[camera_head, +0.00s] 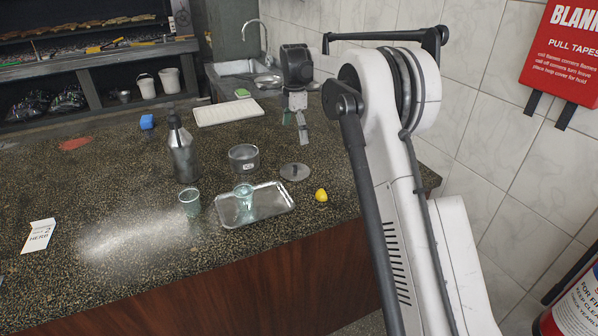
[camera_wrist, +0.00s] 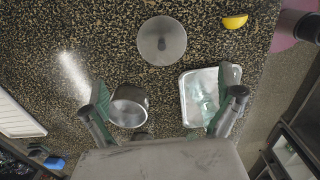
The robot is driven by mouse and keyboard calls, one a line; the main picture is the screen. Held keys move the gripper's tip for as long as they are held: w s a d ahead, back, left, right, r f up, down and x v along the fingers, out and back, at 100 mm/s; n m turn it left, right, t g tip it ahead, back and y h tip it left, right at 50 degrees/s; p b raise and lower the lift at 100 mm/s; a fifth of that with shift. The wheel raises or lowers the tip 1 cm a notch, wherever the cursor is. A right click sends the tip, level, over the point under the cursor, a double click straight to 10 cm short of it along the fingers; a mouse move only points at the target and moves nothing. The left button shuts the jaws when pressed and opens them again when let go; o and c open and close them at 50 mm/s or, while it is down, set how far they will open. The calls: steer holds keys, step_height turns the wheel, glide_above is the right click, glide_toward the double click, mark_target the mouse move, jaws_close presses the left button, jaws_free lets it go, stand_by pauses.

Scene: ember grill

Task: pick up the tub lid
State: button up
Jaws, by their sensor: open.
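The tub lid is a flat grey disc (camera_head: 295,171) with a small knob, lying on the speckled counter right of the metal tub (camera_head: 244,158). In the wrist view the lid (camera_wrist: 162,40) is at the top centre, fully visible, beyond the fingertips. The tub (camera_wrist: 128,106) shows there below and left of it, partly covered by the left finger. My gripper (camera_head: 296,124) is above the counter behind the lid in the head view, pointing down.
Left and in front of the lid is a metal tray (camera_head: 272,205) with a clear cup (camera_head: 244,194). A lemon half (camera_head: 321,195) lies close in front of the lid. Another cup (camera_head: 190,202) and a steel bottle (camera_head: 183,152) stand left. A white board (camera_head: 229,113) lies behind.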

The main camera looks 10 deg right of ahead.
glide_above(295, 166)
steer(key=f, duration=0.8)
steer(key=shift+w+d+f+p, duration=0.1)
steer(key=shift+w+f+p, duration=0.2)
steer(key=shift+w, duration=0.05)
steer(key=shift+s+f+p, duration=0.15)
steer(key=shift+f+p, duration=0.05)
steer(key=shift+f, duration=1.15)
steer(key=shift+s+f+p, duration=0.1)
steer(key=shift+f+p, duration=0.1)
steer(key=shift+f, duration=1.15)
steer(key=shift+s, duration=0.1)
jaws_close()
